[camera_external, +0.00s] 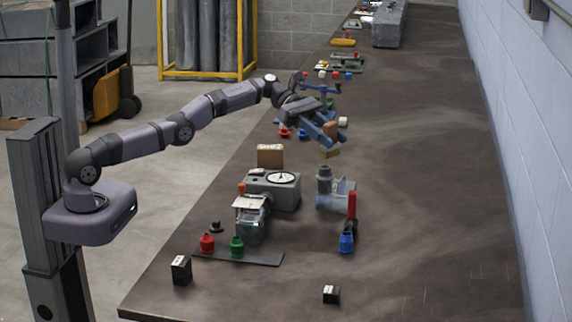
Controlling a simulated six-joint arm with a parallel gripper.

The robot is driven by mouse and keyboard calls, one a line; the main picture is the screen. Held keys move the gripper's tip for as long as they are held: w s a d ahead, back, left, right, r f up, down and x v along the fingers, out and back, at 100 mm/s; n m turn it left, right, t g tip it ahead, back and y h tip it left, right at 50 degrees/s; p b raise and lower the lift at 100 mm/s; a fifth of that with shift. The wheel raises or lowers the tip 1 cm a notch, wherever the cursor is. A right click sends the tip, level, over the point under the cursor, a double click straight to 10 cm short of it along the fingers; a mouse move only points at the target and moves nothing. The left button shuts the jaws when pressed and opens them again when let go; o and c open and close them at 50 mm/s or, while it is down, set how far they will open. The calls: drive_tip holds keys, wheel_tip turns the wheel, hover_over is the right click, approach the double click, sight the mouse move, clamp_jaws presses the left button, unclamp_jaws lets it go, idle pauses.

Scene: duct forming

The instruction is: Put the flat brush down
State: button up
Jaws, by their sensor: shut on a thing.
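My gripper (331,142) reaches out over the table from the left, with its blue-grey fingers pointing down and to the right. It is shut on the flat brush (330,153), a small tan and brown piece at the fingertips. The fingers hide part of the brush. I cannot tell from this view whether the brush touches the table (420,200) or hangs just above it.
Nearer stand a grey machine with a round dial (272,192), a brown box (270,156), a grey pipe fitting (336,190) and a red-handled tool with a blue base (348,235). Small coloured pieces lie behind my gripper. The table's right side is clear.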

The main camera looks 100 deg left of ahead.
drive_tip(key=w+d+r+m+g+h+p, duration=0.1)
drive_tip(key=w+d+r+m+h+p, duration=0.15)
drive_tip(key=d, duration=0.75)
drive_tip(key=w+d+r+m+g+h+p, duration=0.1)
drive_tip(key=w+d+r, duration=0.2)
drive_tip(key=d, duration=0.6)
drive_tip(key=s+d+f+m+g+p, duration=0.1)
drive_tip(key=s+d+m+g+p, duration=0.15)
drive_tip(key=d, duration=1.15)
drive_tip(key=s+d+f+m+g+h, duration=0.1)
drive_tip(key=s+d+f+g+h, duration=0.15)
drive_tip(key=s+d, duration=0.4)
drive_tip(key=s+d+f+m+g, duration=0.4)
drive_tip(key=s+d+f, duration=0.1)
drive_tip(key=s+f, duration=0.4)
drive_tip(key=shift+s+f+p, duration=0.3)
drive_tip(key=shift+s+p, duration=0.15)
drive_tip(key=shift+s, duration=0.35)
drive_tip(key=shift+m, duration=0.3)
drive_tip(key=shift+f+p, duration=1.4)
drive_tip(key=shift+f, duration=3.55)
